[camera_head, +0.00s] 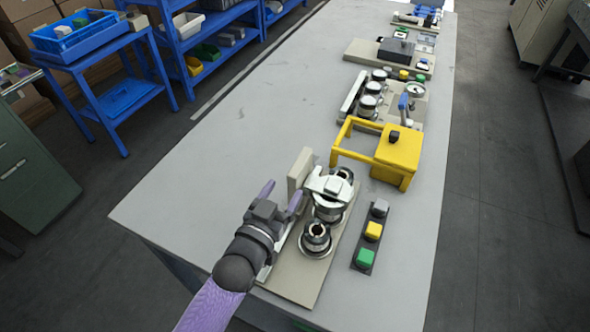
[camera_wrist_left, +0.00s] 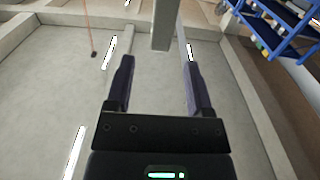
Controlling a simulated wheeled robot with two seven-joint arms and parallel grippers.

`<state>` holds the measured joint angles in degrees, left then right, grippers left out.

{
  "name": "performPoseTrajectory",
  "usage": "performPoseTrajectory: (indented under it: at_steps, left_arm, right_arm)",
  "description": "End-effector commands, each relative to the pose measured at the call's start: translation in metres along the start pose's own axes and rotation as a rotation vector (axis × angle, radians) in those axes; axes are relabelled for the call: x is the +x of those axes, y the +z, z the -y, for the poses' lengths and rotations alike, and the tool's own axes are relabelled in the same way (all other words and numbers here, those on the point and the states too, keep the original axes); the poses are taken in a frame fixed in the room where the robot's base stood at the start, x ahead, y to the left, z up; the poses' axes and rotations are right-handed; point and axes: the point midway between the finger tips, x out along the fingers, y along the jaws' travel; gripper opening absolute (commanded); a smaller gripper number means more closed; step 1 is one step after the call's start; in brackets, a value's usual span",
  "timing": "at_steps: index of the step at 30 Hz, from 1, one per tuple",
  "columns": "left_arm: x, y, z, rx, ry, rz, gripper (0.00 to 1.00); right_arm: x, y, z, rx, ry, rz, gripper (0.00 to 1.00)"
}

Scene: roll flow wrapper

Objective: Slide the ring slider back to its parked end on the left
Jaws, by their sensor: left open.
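The beige station (camera_head: 290,279) stands at the near end of the long table. On it are a pale bracket with a dark and silver ring-shaped part (camera_head: 330,184) and a silver roller (camera_head: 316,239) nearer to me. I cannot tell for certain which part is the ring slider; the bracketed part is the likeliest. My left gripper (camera_head: 282,191) is at the station's left side, its fingers spread and pointing away. Its right finger is close to the bracketed part; contact cannot be told. In the left wrist view the open fingers (camera_wrist_left: 157,85) have nothing clearly between them. My right gripper is out of view.
A beige upright plate (camera_head: 299,171) stands just beyond my left gripper. A yellow frame guard (camera_head: 398,152) is behind the station, and a button strip (camera_head: 372,232) lies to its right. The table's left part (camera_head: 206,182) is clear.

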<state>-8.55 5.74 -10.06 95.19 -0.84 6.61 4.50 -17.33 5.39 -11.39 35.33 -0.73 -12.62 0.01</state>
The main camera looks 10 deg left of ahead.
Motion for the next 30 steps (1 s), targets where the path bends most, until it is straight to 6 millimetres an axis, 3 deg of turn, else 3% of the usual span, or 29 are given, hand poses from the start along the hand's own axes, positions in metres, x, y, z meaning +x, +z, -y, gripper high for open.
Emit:
performPoseTrajectory:
  at_steps: [3, 9, 20, 30]
  left_arm:
    - [0.027, 0.003, 0.000, 0.000, 0.000, -0.002, 0.68]
    - [0.059, 0.002, 0.000, 0.000, -0.001, 0.000, 0.68]
    - [0.068, 0.001, 0.000, 0.000, 0.000, 0.003, 0.68]
    - [0.067, 0.001, 0.000, 0.000, -0.001, 0.003, 0.00]
  right_arm:
    - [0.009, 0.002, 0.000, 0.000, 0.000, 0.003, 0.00]
    - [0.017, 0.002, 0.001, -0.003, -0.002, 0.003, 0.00]
    - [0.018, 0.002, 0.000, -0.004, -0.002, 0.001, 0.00]
    - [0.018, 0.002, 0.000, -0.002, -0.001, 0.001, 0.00]
